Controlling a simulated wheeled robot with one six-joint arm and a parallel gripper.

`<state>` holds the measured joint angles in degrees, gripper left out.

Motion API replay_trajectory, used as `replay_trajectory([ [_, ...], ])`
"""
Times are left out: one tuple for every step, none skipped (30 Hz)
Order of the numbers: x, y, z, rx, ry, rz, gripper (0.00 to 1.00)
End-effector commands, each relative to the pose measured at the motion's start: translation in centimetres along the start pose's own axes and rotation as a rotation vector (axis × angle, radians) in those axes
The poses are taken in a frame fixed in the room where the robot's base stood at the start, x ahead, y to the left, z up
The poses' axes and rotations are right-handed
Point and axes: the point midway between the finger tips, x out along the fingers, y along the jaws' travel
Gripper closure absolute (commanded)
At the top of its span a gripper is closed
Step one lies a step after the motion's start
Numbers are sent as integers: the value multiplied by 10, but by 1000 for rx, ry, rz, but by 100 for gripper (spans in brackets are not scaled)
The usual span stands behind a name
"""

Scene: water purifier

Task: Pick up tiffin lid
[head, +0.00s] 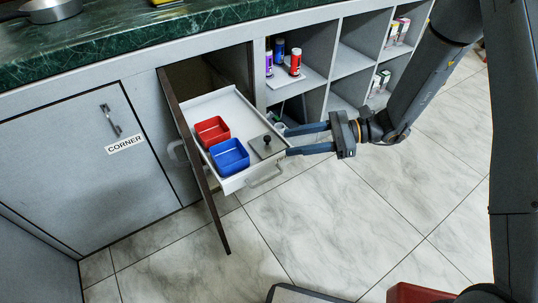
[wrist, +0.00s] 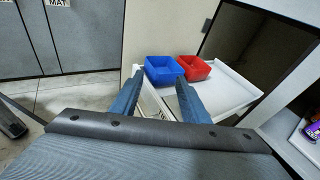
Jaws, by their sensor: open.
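The tiffin lid (head: 258,144), a grey square plate with a dark round knob, lies at the right front corner of the pulled-out white drawer (head: 236,107). My gripper (head: 288,140) is open and empty. In the head view its two blue fingers point left, with their tips at the right side of the lid and apart from the knob. In the wrist view, the gripper (wrist: 159,88) shows its fingers spread over the drawer's near end. The lid is not clear there.
A blue box (head: 230,161) and a red box (head: 212,136) stand in the drawer beside the lid. An open brown door (head: 193,160) borders the drawer on the left. Shelves (head: 352,62) with small bottles stand behind.

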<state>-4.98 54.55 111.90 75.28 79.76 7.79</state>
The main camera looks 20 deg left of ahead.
Motion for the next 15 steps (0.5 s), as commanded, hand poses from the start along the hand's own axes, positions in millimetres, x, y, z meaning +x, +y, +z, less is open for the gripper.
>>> replay_trajectory([
  [9,-14,-29,33,-48,-43,58],
  [12,-23,-38,48,-74,-69,58],
  [15,-32,-48,66,-106,-102,58],
  [17,-39,-55,77,-127,-124,58],
  [19,-44,-61,88,-146,-143,58],
  [20,-51,-68,98,-168,-166,58],
  [21,-55,-72,105,-181,-181,58],
  [22,-58,-76,111,-192,-193,58],
  [22,-61,-80,117,-205,-206,58],
  [23,-64,-82,119,-212,-214,58],
  [24,-66,-83,121,-217,-220,58],
  [26,-67,-83,123,-221,-224,58],
  [28,-68,-83,123,-223,-226,58],
  [30,-69,-83,124,-224,-227,58],
  [34,-70,-81,124,-224,-228,58],
])
